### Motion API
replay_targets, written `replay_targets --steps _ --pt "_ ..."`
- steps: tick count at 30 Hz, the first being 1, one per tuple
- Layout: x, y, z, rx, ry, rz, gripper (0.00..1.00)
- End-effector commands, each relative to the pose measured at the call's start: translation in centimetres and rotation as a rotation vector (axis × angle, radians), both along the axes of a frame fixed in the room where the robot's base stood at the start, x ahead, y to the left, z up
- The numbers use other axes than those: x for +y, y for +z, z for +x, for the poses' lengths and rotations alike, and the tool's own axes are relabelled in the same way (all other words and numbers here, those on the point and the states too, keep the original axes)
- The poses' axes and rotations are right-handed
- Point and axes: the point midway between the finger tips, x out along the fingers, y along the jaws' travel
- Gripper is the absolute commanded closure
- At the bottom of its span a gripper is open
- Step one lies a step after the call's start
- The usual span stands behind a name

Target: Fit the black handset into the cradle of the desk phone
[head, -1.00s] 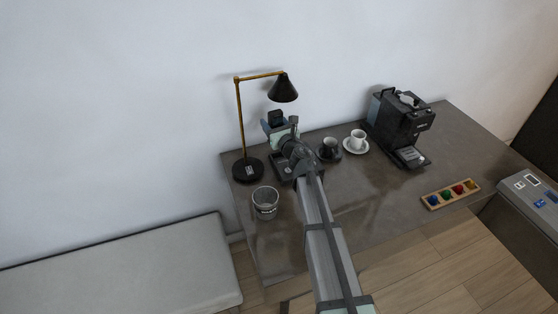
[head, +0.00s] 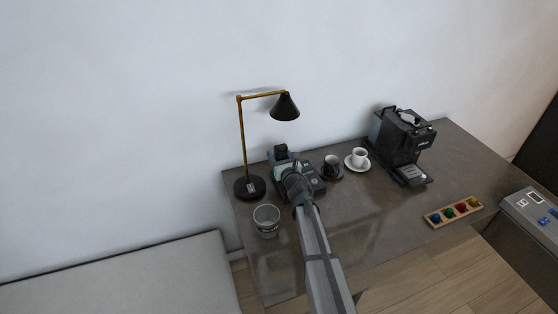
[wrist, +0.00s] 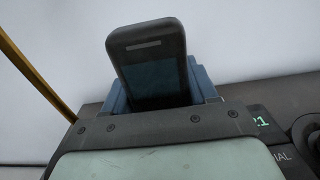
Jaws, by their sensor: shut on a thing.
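The black handset (wrist: 152,65) stands roughly upright, slightly tilted, in the wrist view. Its top also shows in the head view (head: 281,150). My gripper (wrist: 158,92) is shut on it, with blue fingers on both sides; in the head view my gripper (head: 279,158) is over the left back part of the desk phone. The dark desk phone (head: 318,187) lies on the desk, partly covered by my arm. In the wrist view its edge with lettering (wrist: 278,137) shows at the right. The cradle and the handset's lower end are hidden, so I cannot tell whether they touch.
A brass lamp with a black base (head: 249,188) stands close left of the phone. A glass bin (head: 266,220) is in front left. A dark cup (head: 332,168) and a white cup (head: 360,155) stand right, then a coffee machine (head: 402,143). The desk's front middle is clear.

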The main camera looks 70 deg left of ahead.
Motion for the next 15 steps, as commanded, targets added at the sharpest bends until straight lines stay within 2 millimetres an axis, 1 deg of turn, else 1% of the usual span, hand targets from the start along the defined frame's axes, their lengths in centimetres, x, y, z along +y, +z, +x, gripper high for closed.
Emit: replay_targets --steps 1,5,15 --pt "0.1 -0.8 0.0 0.002 0.000 -0.001 0.86" --pt "0.0 -1.9 0.0 0.001 0.000 0.000 0.86" --pt "0.0 -2.0 0.0 0.000 0.001 0.001 0.86"
